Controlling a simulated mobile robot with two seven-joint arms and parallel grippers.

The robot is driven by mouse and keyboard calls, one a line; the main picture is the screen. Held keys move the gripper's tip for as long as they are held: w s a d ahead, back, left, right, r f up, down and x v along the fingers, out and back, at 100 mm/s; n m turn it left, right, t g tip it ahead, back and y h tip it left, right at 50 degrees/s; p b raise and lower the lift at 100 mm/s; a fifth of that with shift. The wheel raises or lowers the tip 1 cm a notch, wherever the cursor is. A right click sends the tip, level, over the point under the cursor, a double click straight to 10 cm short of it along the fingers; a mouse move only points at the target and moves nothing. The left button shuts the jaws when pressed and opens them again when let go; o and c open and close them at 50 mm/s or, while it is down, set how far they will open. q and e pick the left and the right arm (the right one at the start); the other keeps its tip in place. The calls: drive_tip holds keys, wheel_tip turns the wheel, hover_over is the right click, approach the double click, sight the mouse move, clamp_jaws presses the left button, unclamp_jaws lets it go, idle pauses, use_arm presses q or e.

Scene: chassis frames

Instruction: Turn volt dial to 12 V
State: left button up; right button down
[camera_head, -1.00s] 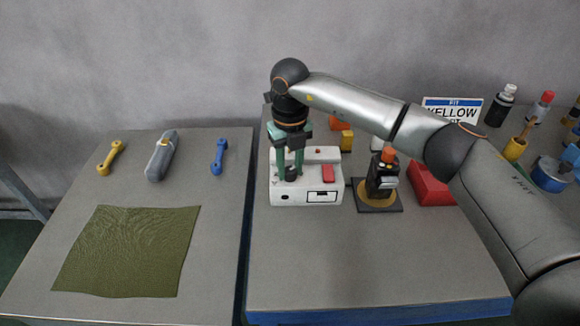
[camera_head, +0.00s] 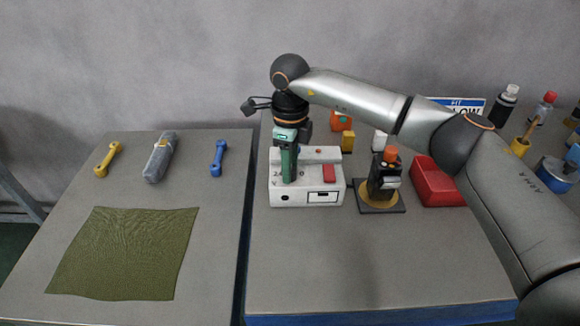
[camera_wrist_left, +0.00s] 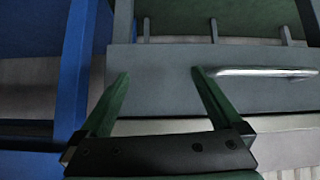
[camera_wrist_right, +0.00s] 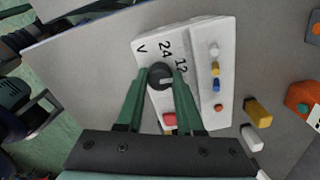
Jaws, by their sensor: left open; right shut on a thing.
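The white power box (camera_head: 307,190) stands on the right-hand table, with a red button and a front socket panel. In the right wrist view its top (camera_wrist_right: 195,50) carries the printed marks V, 24 and 12 beside a dark round dial (camera_wrist_right: 159,74). My right gripper (camera_head: 288,176) points straight down and is shut on the dial; its fingers lie on both sides of it in the right wrist view. A pale pointer mark shows on the dial, roughly toward the 12 side; its exact setting I cannot tell. My left gripper (camera_wrist_left: 158,75) is open and empty, off the head view.
A black and orange device on a dark base (camera_head: 382,190) stands right of the box, with a red bin (camera_head: 436,182) beyond. The left table holds a green cloth (camera_head: 125,253), a grey pouch (camera_head: 159,158), and yellow and blue handles. The front of the right table is clear.

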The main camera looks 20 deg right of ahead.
drive_tip(key=shift+n, duration=0.6)
drive_tip(key=c, duration=0.5)
unclamp_jaws()
drive_tip(key=shift+c, duration=0.2)
drive_tip(key=shift+r, duration=0.1)
wheel_tip(320, 180, up, 12)
drive_tip(key=shift+r, duration=0.2)
